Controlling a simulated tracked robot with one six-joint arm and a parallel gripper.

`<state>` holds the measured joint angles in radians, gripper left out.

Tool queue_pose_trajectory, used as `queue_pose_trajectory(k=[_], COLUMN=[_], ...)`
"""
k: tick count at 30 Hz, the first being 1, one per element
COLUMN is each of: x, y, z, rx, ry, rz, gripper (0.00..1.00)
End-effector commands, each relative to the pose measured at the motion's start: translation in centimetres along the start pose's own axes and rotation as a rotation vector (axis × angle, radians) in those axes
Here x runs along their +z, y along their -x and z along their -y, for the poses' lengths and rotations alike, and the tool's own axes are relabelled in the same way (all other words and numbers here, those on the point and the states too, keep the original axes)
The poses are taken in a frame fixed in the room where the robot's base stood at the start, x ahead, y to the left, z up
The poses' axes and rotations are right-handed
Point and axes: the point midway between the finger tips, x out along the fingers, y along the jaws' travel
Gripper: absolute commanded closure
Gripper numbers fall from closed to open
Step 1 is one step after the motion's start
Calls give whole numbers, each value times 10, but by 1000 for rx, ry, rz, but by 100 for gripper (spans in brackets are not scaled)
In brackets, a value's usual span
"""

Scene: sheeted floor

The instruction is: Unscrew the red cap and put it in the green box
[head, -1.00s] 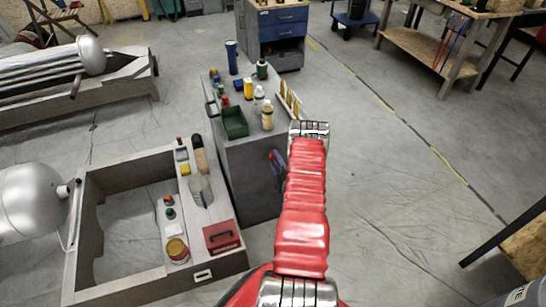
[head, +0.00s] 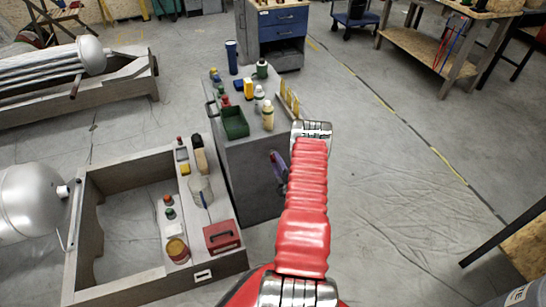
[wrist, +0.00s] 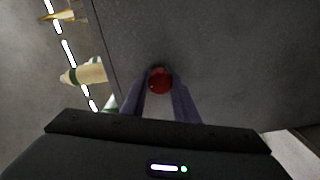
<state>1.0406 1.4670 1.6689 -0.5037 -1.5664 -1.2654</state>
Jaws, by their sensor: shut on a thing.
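My gripper (head: 277,165) shows in the head view beside the right side of the grey cabinet, partly hidden by my red-sleeved arm. In the wrist view its two dark purple fingers (wrist: 160,88) are shut on the round red cap (wrist: 160,79), which sits between the fingertips. I cannot tell whether the cap is joined to anything behind it. In the head view my arm hides the cap. The green box (head: 237,131) is an open tray on the cabinet top, left of my gripper.
Several bottles, among them a cream one (head: 268,117), stand on the cabinet top (head: 238,92) near the green box. A low grey frame (head: 110,172) with a red box (head: 222,236) on its rim lies at lower left.

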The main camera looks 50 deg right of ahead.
Motion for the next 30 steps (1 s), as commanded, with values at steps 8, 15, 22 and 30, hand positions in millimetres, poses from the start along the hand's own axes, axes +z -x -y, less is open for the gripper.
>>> queue_pose_trajectory(k=[8, 15, 22, 30], x=[0, 0, 0, 0], y=[6, 11, 16, 22], z=[0, 0, 0, 0], rx=[1, 0, 0, 1], ry=[-1, -1, -1, -1], rz=[0, 1, 0, 0], gripper=[100, 100, 100, 100])
